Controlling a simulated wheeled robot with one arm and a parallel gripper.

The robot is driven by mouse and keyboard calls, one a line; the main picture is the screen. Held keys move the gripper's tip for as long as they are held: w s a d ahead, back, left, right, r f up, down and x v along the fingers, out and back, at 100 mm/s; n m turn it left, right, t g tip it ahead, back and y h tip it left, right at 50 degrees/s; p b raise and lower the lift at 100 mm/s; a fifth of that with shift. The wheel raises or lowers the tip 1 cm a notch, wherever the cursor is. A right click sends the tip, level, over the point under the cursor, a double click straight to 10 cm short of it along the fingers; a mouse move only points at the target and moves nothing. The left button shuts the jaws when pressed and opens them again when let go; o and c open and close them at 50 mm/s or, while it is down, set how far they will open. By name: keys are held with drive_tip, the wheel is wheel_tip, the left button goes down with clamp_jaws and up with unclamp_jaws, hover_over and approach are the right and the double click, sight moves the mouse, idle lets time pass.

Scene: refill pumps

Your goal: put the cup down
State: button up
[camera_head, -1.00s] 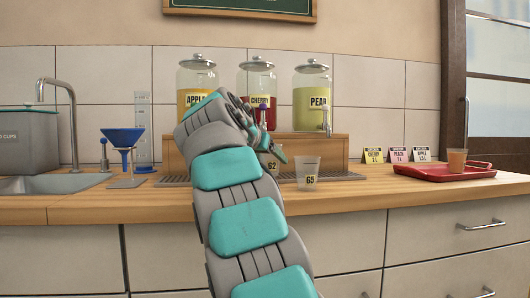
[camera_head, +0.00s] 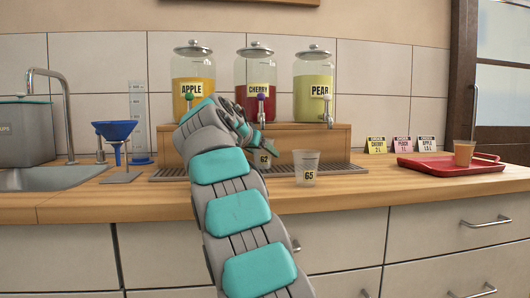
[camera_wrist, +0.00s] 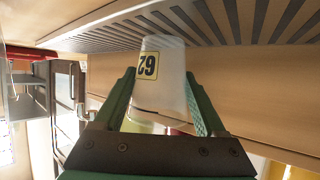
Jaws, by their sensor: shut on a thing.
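My gripper is shut on the cup. The cup's narrower look and any liquid in it are hard to make out. In the wrist view its far end is close to the slotted drip tray (camera_wrist: 120,32); I cannot tell whether it touches. My arm hides part of the cup in the head view.
A clear cup labelled 65 (camera_head: 306,168) stands just right. A red tray (camera_head: 430,166) with a filled cup (camera_head: 464,152) is at right; a blue funnel (camera_head: 115,130) and sink are left.

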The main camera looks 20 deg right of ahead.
drive_tip(key=shift+f, duration=0.3)
drive_tip(key=o, duration=1.4)
drive_tip(key=shift+r, duration=0.1)
drive_tip(key=shift+r, duration=0.15)
drive_tip(key=shift+a+r, duration=0.1)
drive_tip(key=shift+r, duration=0.05)
drive_tip(key=v, duration=1.1)
drive_tip(key=shift+s+a+r, duration=0.1)
drive_tip(key=shift+s+a, duration=0.1)
drive_tip(key=shift+a, duration=0.1)
